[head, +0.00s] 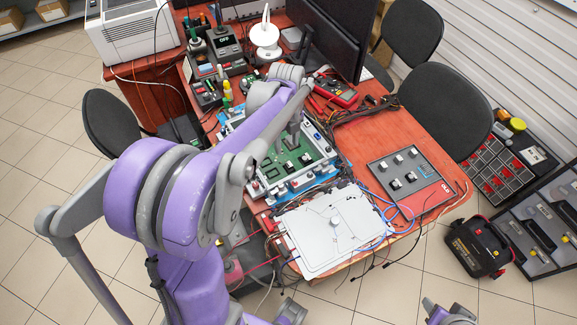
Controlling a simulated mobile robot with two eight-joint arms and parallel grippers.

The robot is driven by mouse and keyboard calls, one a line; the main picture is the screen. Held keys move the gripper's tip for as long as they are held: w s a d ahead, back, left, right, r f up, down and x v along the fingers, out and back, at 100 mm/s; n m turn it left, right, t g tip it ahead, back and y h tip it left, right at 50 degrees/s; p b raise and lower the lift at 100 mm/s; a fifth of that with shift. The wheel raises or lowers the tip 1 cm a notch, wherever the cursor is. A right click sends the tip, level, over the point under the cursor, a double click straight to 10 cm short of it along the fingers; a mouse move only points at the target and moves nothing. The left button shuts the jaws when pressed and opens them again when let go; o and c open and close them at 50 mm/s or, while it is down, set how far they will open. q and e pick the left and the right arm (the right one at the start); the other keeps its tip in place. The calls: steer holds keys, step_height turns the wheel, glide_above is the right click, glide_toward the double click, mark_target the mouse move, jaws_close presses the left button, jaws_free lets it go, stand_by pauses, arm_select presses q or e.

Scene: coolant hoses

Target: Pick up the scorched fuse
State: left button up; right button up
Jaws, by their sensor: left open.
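My left gripper (293,138) points down over a device with a green circuit board (285,168) and is open. Its fingertips are small and partly hidden, and I cannot tell whether they touch anything. Small dark and white parts sit along the front edge of the device. I cannot single out the scorched fuse; it may be too small or hidden by my purple left arm, which covers the left side of the board. A grey panel with several black-and-white switches (403,178) lies to the right.
A white flat panel (333,229) lies at the table's front edge among blue and black cables. A red multimeter (335,91), dark monitors (325,37) and a white printer (128,31) stand farther back. Chairs (445,109) surround the red table (440,205). A black-and-red battery unit (476,245) is on the floor.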

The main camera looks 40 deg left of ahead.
arm_select(q)
glide_above(289, 164)
steer(key=f, duration=0.5)
steer(key=shift+s+f, duration=0.25)
steer(key=shift+s, duration=0.05)
steer(key=shift+w+f, duration=0.2)
steer(key=shift+f, duration=1.15)
steer(key=shift+w+f, duration=0.15)
steer(key=shift+f, duration=1.2)
steer(key=shift+c, duration=0.3)
jaws_close()
